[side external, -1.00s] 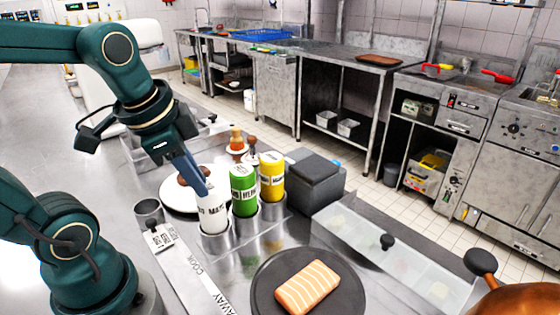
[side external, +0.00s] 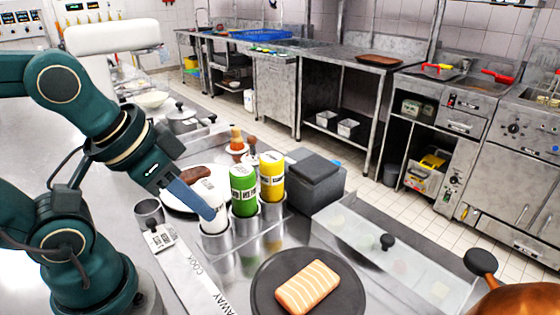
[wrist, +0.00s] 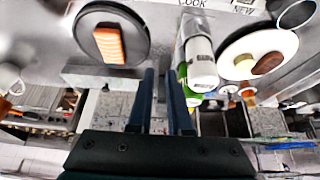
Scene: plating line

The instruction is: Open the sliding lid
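The sliding lid (side external: 350,235) is a clear panel with a black knob (side external: 387,242), lying over a long metal-edged well at the right of the counter in the side view. Small contents show dimly through it. I cannot make out the lid clearly in the wrist view. My gripper (side external: 217,212) is well to the left of the lid and apart from it, pointing down beside the white bottle. In the wrist view my gripper (wrist: 160,78) has a visible gap between its two dark fingers and holds nothing. The white bottle (wrist: 201,62) stands outside the right finger, very close to it.
A green bottle (side external: 243,190) and a yellow bottle (side external: 272,178) stand in metal cups between my gripper and the lid. A salmon piece (side external: 307,287) lies on a round dark board (side external: 262,283) in front.

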